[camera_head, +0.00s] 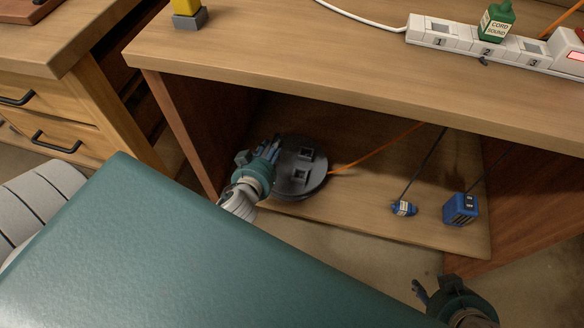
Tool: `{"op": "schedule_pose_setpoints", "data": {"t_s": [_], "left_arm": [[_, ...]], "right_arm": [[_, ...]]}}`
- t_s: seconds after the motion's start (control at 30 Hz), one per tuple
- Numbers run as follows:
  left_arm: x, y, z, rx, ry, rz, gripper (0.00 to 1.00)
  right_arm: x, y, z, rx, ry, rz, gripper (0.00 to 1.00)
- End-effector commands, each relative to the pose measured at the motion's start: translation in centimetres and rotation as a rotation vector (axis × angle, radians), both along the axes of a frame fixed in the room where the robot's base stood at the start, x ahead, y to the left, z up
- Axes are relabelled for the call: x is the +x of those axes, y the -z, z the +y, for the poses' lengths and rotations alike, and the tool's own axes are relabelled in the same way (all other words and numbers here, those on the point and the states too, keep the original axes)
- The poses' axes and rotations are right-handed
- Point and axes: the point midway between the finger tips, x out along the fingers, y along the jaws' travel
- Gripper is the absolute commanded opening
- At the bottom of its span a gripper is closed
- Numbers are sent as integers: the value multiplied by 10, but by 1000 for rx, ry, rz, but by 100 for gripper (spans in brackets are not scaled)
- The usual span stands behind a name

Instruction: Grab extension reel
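The extension reel (303,183) is a dark round disc with square sockets and an orange cord (375,149). It is on the shelf inside the open cabinet under the worktop. My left gripper (272,149) is at the reel's left edge, its fingers overlapping the rim in the picture. Whether the fingers grip the rim or only sit beside it cannot be told. My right gripper (431,287) is at the lower right, in front of the cabinet and away from the reel. Its fingers are apart and nothing shows between them.
A small blue plug (404,208) and a blue box-shaped adapter (461,208) with dark cords are right of the reel. The cabinet's left wall (187,125) is close to my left arm.

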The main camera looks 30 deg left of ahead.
Motion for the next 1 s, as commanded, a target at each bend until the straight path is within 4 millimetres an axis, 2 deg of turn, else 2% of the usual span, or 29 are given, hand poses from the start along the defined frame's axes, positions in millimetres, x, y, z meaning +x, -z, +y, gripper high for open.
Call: {"op": "schedule_pose_setpoints", "data": {"t_s": [0.2, 0.53, 0.8, 1.0], "left_arm": [[0, 16, 0, -2, -2, 2, 28], [17, 21, 4, 0, 1, 0, 28], [48, 35, 12, 2, 0, 1, 28], [64, 42, 15, 0, 0, 2, 28]], "right_arm": [[39, -15, 13, 34, -13, -160, 40], [61, -29, 20, 56, -21, -262, 40], [100, -62, 34, 102, -35, -467, 40], [118, -86, 42, 129, -44, -586, 40]]}}
